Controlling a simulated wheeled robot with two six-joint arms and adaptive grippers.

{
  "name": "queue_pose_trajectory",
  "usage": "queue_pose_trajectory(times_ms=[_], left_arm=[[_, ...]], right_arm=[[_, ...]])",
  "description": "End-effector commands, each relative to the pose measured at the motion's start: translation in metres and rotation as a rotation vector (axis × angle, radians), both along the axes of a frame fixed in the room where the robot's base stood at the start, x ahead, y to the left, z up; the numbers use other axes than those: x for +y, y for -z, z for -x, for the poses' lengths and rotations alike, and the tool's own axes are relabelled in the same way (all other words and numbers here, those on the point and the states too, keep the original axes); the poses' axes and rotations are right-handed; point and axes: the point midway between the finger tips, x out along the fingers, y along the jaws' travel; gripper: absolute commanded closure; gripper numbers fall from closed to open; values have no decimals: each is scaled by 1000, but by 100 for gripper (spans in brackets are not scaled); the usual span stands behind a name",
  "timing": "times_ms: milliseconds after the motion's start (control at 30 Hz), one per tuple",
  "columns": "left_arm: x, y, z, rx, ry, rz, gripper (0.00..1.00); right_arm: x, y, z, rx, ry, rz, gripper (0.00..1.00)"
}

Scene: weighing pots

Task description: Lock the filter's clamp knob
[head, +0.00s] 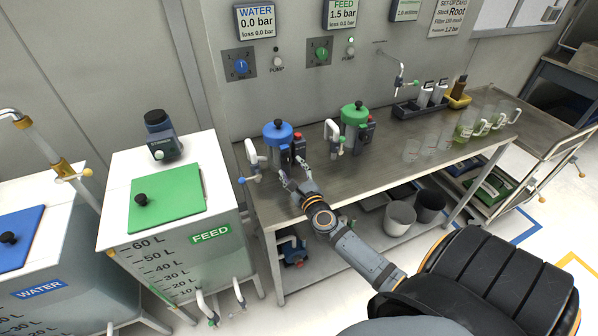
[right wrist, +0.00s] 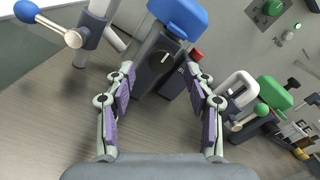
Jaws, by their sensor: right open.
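A filter unit with a blue lid (head: 278,132) stands at the left end of the steel bench. In the right wrist view its blue top (right wrist: 180,15) sits above a dark grey body. A small dark knob with a white line (right wrist: 166,57) is on that body; which knob is the clamp knob is not labelled. My right gripper (head: 291,171) is open and empty in front of this unit. In the right wrist view its fingertips (right wrist: 159,67) are apart on either side of the grey body's lower part. Contact cannot be told. My left gripper is not in view.
A similar unit with a green lid (head: 354,113) stands to the right. A blue-ended valve lever (right wrist: 52,26) is at the left in the right wrist view. Glass beakers (head: 412,150) and jugs stand further right. The bench top (head: 340,182) in front is clear.

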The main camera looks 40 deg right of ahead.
Motion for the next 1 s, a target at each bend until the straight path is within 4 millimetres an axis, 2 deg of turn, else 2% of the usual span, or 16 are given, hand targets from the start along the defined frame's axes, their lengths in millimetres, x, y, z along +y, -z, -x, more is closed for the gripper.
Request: queue_pose_trajectory(times_ms=[33,200,400,567,1000], left_arm=[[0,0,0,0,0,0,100],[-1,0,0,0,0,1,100],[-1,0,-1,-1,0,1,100],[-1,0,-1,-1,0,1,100],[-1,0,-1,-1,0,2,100]], right_arm=[[3,2,13,5,-2,2,46],[13,1,54,4,-2,2,46],[20,1,85,2,-1,1,46],[22,0,92,0,0,1,46],[22,0,91,0,0,1,46]])
